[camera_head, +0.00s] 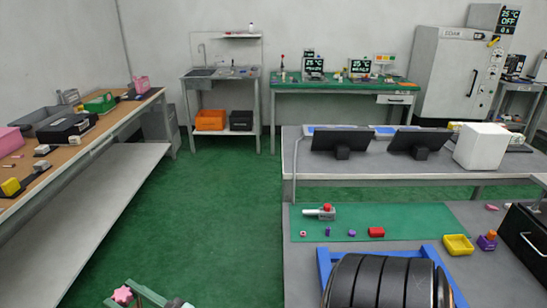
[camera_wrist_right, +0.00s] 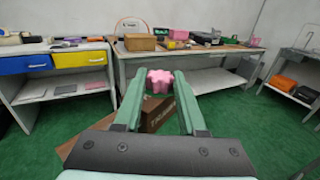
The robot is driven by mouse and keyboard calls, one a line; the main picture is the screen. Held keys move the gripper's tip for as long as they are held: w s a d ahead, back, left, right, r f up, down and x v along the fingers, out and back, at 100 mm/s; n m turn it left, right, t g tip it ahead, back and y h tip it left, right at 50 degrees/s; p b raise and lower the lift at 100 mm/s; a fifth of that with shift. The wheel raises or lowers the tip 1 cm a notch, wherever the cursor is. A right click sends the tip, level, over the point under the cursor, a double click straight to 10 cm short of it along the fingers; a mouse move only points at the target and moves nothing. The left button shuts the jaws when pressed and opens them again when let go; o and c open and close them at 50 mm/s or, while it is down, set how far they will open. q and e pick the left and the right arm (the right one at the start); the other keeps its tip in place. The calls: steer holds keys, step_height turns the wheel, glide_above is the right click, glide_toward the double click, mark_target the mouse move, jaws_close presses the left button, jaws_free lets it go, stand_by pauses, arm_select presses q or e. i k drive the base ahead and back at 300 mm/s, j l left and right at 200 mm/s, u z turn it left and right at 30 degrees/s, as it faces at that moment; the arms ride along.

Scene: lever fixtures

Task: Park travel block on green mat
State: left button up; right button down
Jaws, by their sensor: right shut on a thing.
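My right gripper (camera_wrist_right: 159,82) has its green fingers shut on a pink star-shaped block (camera_wrist_right: 160,82), held at the fingertips. In the head view this pink block (camera_head: 121,294) shows at the bottom left, over the green floor and well away from the mat. A brown shape with partly hidden lettering (camera_wrist_right: 157,115) shows behind the fingers in the wrist view. I cannot tell whether it joins the pink block. The green mat (camera_head: 400,222) lies on the grey bench at the right. My left gripper is not in view.
On the mat are a grey piece with a red top (camera_head: 326,212), a red block (camera_head: 376,232) and small pink and purple pieces. A yellow tray (camera_head: 458,244) and a blue frame (camera_head: 325,270) sit nearby. The mat's middle and right have bare room.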

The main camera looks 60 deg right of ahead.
mark_target(426, 223)
steer(key=i+j+z, duration=0.1)
steer(key=i, duration=0.4)
steer(key=i+j+z, duration=0.1)
steer(key=i+j, duration=0.15)
steer(key=i, duration=0.25)
steer(key=i+z, duration=0.2)
steer(key=z, duration=0.15)
steer(key=i+z, duration=0.5)
steer(key=z, duration=0.25)
steer(key=i+l+z, duration=0.1)
steer(key=z, duration=0.25)
steer(key=i+z, duration=0.5)
steer(key=z, duration=0.25)
steer(key=i+z, duration=0.35)
steer(key=z, duration=0.15)
steer(key=i+j+z, duration=0.1)
steer(key=i+z, duration=0.35)
steer(key=k, duration=0.05)
